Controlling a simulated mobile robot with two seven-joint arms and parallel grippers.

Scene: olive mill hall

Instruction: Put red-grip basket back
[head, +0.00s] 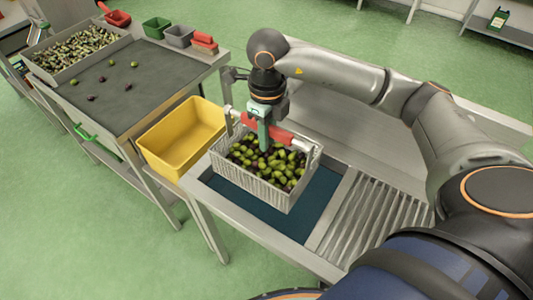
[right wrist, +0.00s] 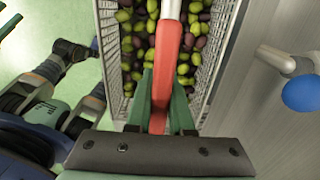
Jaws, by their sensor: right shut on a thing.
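The red-grip basket (head: 262,193) is a pale slatted crate full of green and dark olives. Its red grip (head: 270,131) spans the top, and it also shows in the right wrist view (right wrist: 167,60). My right gripper (head: 264,140) is shut on this grip, its green fingers on either side of it. The basket is over the dark blue mat (head: 310,205) in the metal bench; I cannot tell whether its base touches the mat. Part of my left arm (right wrist: 40,110) shows at the left of the right wrist view; its jaws are unclear.
A yellow tub (head: 178,142) stands close left of the basket.

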